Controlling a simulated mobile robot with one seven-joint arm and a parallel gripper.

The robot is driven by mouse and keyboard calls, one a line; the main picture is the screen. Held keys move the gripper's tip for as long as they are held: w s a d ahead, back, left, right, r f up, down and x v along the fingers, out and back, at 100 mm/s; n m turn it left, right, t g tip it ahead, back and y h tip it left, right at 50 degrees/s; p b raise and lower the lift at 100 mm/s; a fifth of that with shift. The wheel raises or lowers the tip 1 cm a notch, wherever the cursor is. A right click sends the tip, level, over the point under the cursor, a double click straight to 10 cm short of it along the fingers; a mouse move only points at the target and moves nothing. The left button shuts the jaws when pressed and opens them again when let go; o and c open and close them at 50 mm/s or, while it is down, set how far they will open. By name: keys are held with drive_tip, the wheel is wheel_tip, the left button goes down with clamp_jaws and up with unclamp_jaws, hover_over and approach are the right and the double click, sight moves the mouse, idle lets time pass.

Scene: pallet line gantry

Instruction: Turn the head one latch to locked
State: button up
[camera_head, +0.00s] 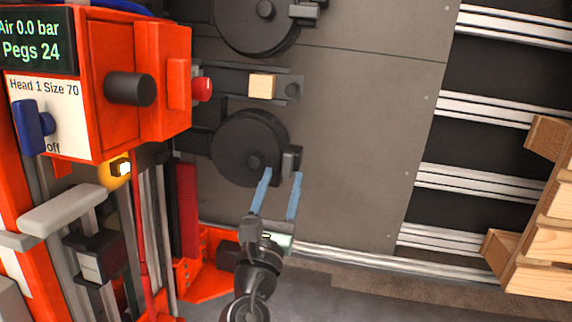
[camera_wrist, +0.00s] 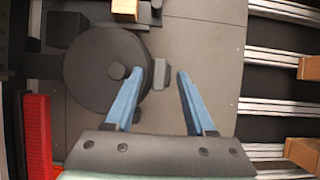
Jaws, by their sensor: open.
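My gripper (camera_head: 282,173) is open, with two blue fingers pointing at the grey panel. Its fingertips are just below a small grey block (camera_head: 291,160) on the right edge of a round black disc (camera_head: 240,140), which has a knob on its face. In the wrist view the block (camera_wrist: 160,78) shows between the fingers (camera_wrist: 172,68), close to the left one. Nothing is held. I cannot tell whether this block is the head one latch, or whether it touches a finger. A blue handle (camera_head: 33,127) is on a white plate reading "Head 1 Size 70" and "off".
A red-orange housing (camera_head: 120,90) with a black cylinder and red button (camera_head: 203,88) stands at the left. A second black disc (camera_head: 265,15) is above, with a wooden block (camera_head: 262,85) between. A wooden pallet (camera_head: 545,235) and metal rails (camera_head: 480,180) are at the right.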

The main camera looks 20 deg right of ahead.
sight(287, 161)
drive_tip(key=shift+x, duration=2.25)
clamp_jaws()
